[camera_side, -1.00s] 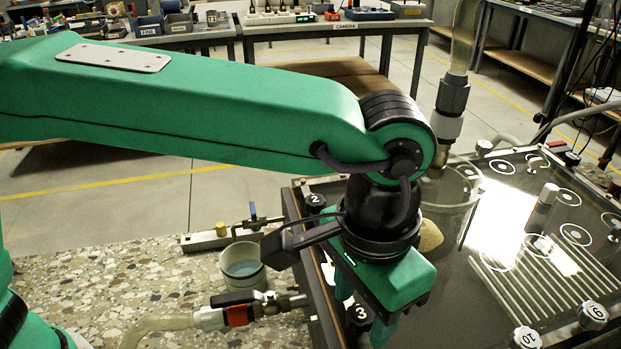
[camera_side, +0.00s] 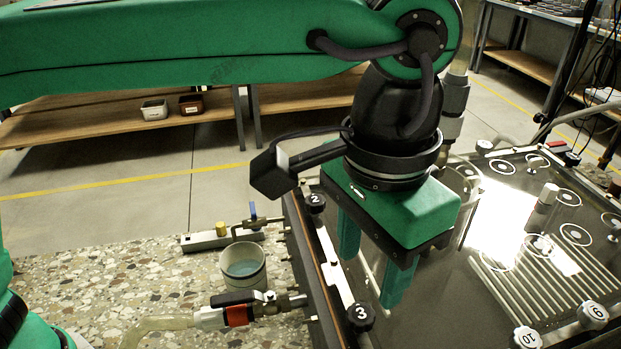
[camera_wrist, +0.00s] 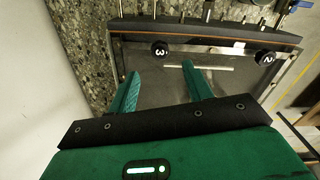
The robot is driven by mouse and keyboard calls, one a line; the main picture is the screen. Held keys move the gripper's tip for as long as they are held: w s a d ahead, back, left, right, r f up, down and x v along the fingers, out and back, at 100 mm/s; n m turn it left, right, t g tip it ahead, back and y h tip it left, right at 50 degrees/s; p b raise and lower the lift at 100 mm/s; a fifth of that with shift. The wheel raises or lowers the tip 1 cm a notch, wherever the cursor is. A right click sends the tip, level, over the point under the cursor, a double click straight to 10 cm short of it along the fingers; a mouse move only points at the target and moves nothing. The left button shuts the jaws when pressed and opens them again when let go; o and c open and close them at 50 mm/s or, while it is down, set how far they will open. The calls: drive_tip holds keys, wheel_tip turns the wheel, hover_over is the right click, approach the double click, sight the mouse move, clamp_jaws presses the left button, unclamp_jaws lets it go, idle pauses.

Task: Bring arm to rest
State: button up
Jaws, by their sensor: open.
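My gripper (camera_side: 369,280) hangs over the near left part of the seepage tank (camera_side: 312,268), pointing down with its two green fingers apart and nothing between them. In the wrist view both fingers of my gripper (camera_wrist: 160,72) spread over the tank's clear top, with its dark-edged rim (camera_wrist: 215,40) beyond them. The black knob marked 3 (camera_side: 361,317) is below and left of the nearer finger; the knob marked 2 (camera_side: 315,202) is left of the wrist. The exact height of the fingertips above the tank top is hard to tell.
Knobs 10 (camera_side: 526,338) and 9 (camera_side: 593,315) stand at the tank's near right.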

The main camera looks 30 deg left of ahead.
drive_tip(key=shift+r, duration=0.2)
drive_tip(key=shift+w+a+r, duration=0.1)
drive_tip(key=shift+w+a, duration=0.15)
drive_tip(key=shift+a, duration=0.2)
drive_tip(key=w+a+n+t+h, duration=0.1)
drive_tip(key=w+a, duration=0.1)
drive_tip(key=a, duration=0.8)
drive_tip(key=w+a+n+t, duration=0.1)
drive_tip(key=w+a+n, duration=0.15)
drive_tip(key=a, duration=0.85)
drive_tip(key=s+a+f+t, duration=0.1)
drive_tip(key=s+a+f, duration=0.2)
drive_tip(key=a, duration=0.3)
drive_tip(key=s+a+f+n+t, duration=0.1)
drive_tip(key=s+a+f, duration=0.1)
drive_tip(key=a, duration=0.5)
drive_tip(key=s+a+f+n+t+y, duration=0.1)
drive_tip(key=s+a+f, duration=0.2)
drive_tip(key=a, duration=0.3)
drive_tip(key=shift+s+a+f+t, duration=0.3)
drive_tip(key=shift+a, duration=0.05)
